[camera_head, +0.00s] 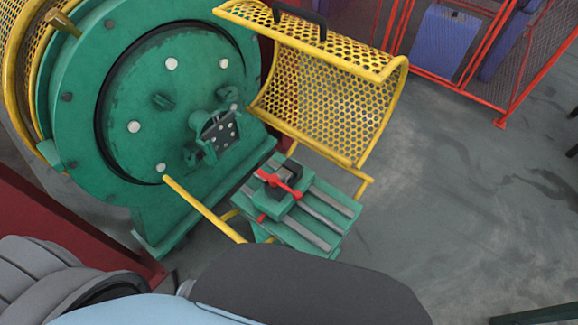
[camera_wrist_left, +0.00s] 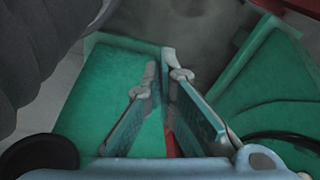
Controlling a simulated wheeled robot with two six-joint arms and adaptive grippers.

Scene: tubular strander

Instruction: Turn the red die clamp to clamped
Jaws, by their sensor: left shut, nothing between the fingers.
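The red die clamp (camera_head: 283,186) sits on top of a green block on the green slide table (camera_head: 318,228), in front of the strander's round face. Its bar lies slantwise across a dark die holder (camera_head: 289,172). A small red knob (camera_head: 262,218) sticks out low on the block's near side. In the left wrist view my left gripper (camera_wrist_left: 166,75) is shut and empty, over green surfaces. A bit of red (camera_wrist_left: 170,143) shows between its finger pads; I cannot tell which part it is. The head view does not show this gripper. My right gripper is in neither view.
The green strander body (camera_head: 70,130) stands left of the slide table. An open yellow mesh guard (camera_head: 320,95) rises behind the table, and a yellow rail (camera_head: 203,207) runs on its left. A red fence (camera_head: 500,120) stands far right. The floor right of the table is clear.

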